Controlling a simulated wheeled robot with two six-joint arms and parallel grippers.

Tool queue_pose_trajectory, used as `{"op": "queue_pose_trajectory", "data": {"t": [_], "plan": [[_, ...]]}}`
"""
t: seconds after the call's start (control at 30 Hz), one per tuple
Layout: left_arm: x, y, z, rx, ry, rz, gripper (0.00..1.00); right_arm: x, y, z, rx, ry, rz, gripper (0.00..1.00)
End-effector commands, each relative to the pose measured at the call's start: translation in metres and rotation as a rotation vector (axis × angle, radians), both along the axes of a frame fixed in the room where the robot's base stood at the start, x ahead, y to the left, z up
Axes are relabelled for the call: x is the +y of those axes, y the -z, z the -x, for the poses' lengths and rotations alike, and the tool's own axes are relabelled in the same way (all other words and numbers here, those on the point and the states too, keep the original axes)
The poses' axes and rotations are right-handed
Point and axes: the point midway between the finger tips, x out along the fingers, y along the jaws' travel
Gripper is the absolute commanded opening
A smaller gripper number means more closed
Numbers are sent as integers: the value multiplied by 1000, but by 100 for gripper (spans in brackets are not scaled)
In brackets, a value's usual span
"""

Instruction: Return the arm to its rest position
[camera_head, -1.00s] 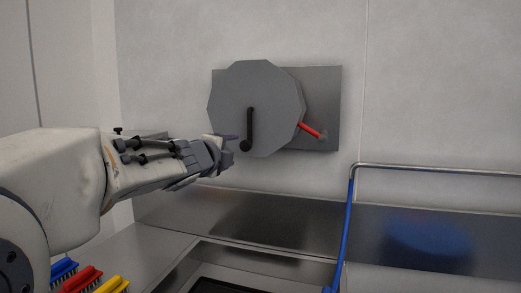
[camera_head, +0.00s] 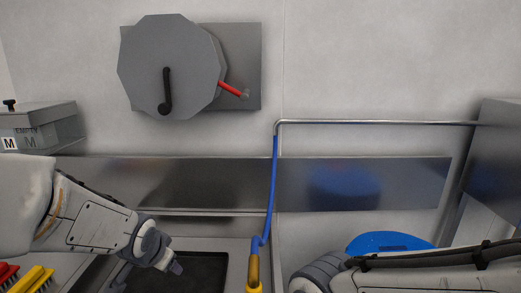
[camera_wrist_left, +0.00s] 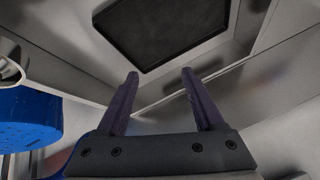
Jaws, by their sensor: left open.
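My left arm comes in from the left in the head view. Its gripper (camera_head: 148,276) points down over the sink area, well below the wall reel. In the left wrist view the two dark fingers (camera_wrist_left: 160,78) stand apart with nothing between them. The grey hose reel (camera_head: 190,70), with a black crank handle and a red lever, is on a wall plate, clear of the gripper. My right arm (camera_head: 420,275) reaches in from the lower right; its gripper is out of view.
A dark recessed panel (camera_head: 195,272) lies below the left gripper. A blue hose with a yellow end (camera_head: 268,205) hangs from a metal rail (camera_head: 380,122). A blue rounded object (camera_head: 388,241) sits behind my right arm. Red and yellow brushes (camera_head: 30,280) lie lower left.

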Motion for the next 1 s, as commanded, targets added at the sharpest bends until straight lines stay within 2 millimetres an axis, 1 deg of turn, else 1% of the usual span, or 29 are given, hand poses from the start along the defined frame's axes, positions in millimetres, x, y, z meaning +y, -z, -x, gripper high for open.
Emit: {"op": "queue_pose_trajectory", "data": {"t": [0.03,0.1,0.17,0.2,0.27,0.3,0.37,0.4,0.47,0.5,0.57,0.63,0.7,0.8,0.9,1.0], "plan": [[-8,19,19,68,-58,53,69,0,0,0,0,0,0,0],[-17,41,45,159,-149,125,69,0,0,0,0,0,0,0],[-26,57,67,232,-225,177,69,0,0,0,0,0,0,0],[-31,67,82,280,-276,208,69,0,0,0,0,0,0,0],[-39,80,105,355,-353,251,69,0,0,0,0,0,0,0],[-55,69,105,353,-290,241,69,0,-2,0,0,0,0,0],[-74,61,113,374,-223,229,69,0,-2,0,0,0,0,0],[-86,56,120,390,-182,221,69,0,-3,0,0,0,0,0],[-104,49,133,416,-115,208,69,0,-4,0,0,0,0,0],[-115,44,142,434,-70,199,69,0,-4,0,0,0,0,0],[-132,36,158,461,1,185,69,0,-5,0,0,0,0,0],[-148,27,178,493,82,165,69,0,-6,0,0,0,0,0],[-160,20,198,523,157,146,69,0,-7,0,0,0,0,0],[-170,12,220,557,233,123,69,0,-8,0,0,0,0,0],[-173,9,231,575,272,110,69,0,-8,0,0,0,0,0],[-174,8,235,581,283,105,69,0,-8,0,0,0,0,0]]}}
